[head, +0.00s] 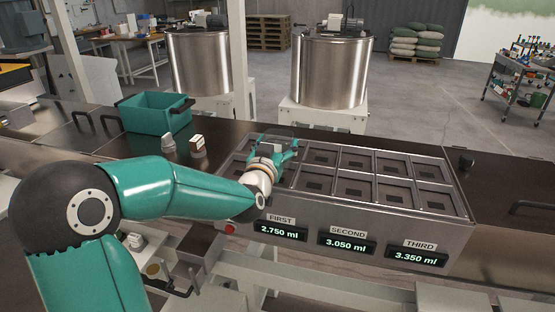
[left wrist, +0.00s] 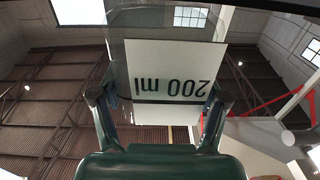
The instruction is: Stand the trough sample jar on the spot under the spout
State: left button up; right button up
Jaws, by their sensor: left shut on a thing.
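My left gripper (head: 276,147) is over the back left of the compartment tray (head: 375,219) in the head view. Its teal fingers are shut on a clear jar with a white label (left wrist: 172,68), which reads 200 ml upside down in the left wrist view. The fingertips (left wrist: 160,98) sit on either side of the jar there. In the head view the jar is small and mostly hidden by the wrist and fingers, so I cannot tell whether its base touches the tray. My right gripper is not in view. I cannot make out the spout or the spot under it.
The tray has two rows of square compartments and displays marked FIRST (head: 281,230), SECOND (head: 347,243) and THIRD (head: 418,256). A teal crate (head: 153,113) and a small labelled box (head: 197,145) stand left on the bench. Two steel tanks (head: 333,70) stand behind.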

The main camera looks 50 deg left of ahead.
pick_arm(q)
notch_tip(320, 180, down, 4)
jog(key=shift+f, duration=0.1)
dwell(0.4)
jog(key=o, duration=1.2)
